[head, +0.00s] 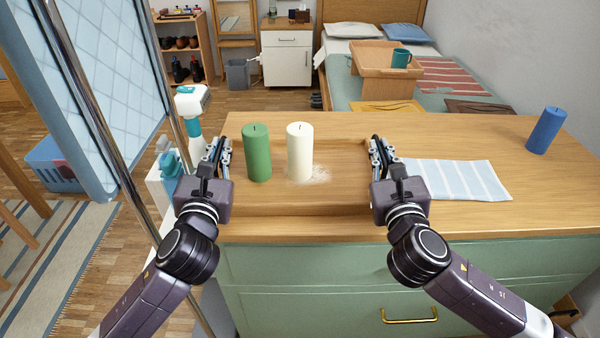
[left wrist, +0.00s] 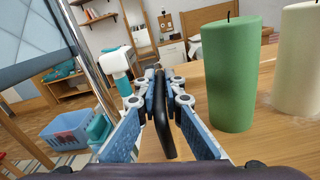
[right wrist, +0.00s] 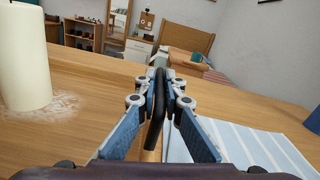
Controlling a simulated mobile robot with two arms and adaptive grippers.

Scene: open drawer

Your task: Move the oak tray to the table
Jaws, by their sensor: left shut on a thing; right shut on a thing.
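The oak tray (head: 340,205) is a wide, shallow wooden tray on or just above the green dresser; I cannot tell whether it touches the top. A green candle (head: 257,153) and a white candle (head: 299,152) stand upright on it, with white powder (head: 320,174) beside the white one. My left gripper (head: 218,150) is shut on the tray's left side, on a dark handle (left wrist: 160,120). My right gripper (head: 380,150) is shut on the right side, on another dark handle (right wrist: 156,110). The fingers partly hide both handles.
A striped cloth (head: 457,180) lies right of the tray on the dresser (head: 500,135), and a blue candle (head: 545,130) stands further right. A white spray bottle (head: 191,105) is at the left. Wooden legs (head: 22,190) show at the far left. A bed (head: 440,98) stands behind.

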